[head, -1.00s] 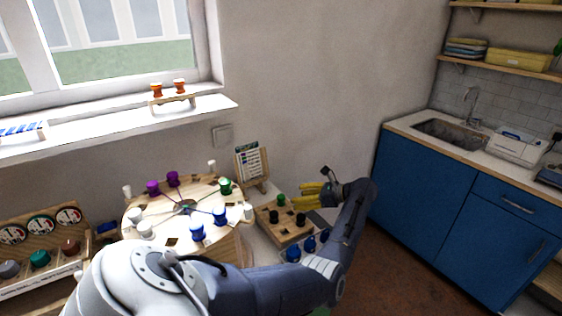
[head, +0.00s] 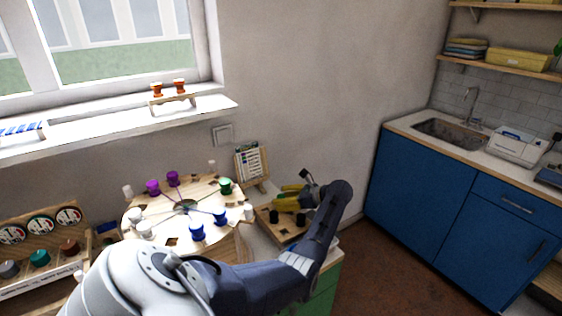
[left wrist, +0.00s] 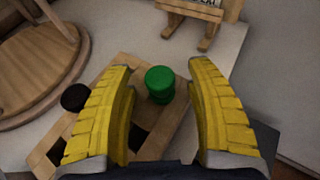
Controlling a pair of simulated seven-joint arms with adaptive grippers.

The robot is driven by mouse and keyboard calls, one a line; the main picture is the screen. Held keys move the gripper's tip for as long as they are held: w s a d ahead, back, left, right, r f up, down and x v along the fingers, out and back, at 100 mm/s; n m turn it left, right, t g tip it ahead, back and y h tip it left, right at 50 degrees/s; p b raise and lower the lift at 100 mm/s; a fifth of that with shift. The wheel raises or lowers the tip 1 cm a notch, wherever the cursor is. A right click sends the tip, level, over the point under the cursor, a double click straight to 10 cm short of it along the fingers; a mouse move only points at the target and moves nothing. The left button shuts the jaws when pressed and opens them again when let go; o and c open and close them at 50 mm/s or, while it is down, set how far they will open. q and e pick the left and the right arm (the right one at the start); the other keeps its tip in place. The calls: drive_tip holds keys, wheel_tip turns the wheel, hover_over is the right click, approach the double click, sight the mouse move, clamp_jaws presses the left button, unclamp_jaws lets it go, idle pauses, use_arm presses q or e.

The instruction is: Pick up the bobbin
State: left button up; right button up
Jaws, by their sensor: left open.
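In the left wrist view a green bobbin (left wrist: 160,83) stands upright on a wooden board (left wrist: 62,146). My left gripper (left wrist: 163,75) is open, its two yellow fingers on either side of the green bobbin with gaps to both. In the head view the left gripper (head: 290,198) is over the same board (head: 262,215), and the green bobbin there is hidden behind the fingers. A black bobbin (left wrist: 75,97) is on the board left of the left finger. Black bobbins also show in the head view (head: 273,215). My right gripper is not in view.
A round wooden board (head: 160,212) with purple, white, blue and green bobbins stands to the left. A card stand (head: 250,163) is behind the gripper. A blue counter (head: 420,190) stands at the right.

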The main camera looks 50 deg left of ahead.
use_arm(q)
drive_tip(key=shift+c, duration=0.3)
clamp_jaws()
drive_tip(key=shift+d, duration=0.1)
